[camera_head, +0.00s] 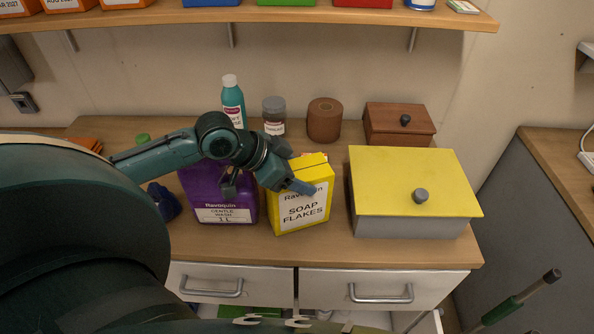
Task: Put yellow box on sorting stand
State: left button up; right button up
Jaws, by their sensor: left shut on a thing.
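The yellow box (302,207), labelled Soap Flakes, is upright near the middle of the wooden counter, slightly turned. My left gripper (291,170) reaches in from the left and is shut on the box's upper part, covering its top left corner. I cannot tell whether the box's base touches the counter. Nothing in view can be clearly made out as the sorting stand. My right gripper is not in view.
A purple Gentle Wash container (224,200) stands close left of the yellow box. A grey box with a yellow lid (395,180) is to the right. Behind are a teal bottle (233,103), a grey-lidded jar (274,115), a brown roll (324,121) and a wooden box (385,124).

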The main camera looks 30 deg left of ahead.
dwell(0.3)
pick_arm(q)
jog(key=o, duration=1.7)
jog(key=shift+f, duration=0.1)
jog(key=shift+c, duration=0.2)
jog(key=v, duration=1.2)
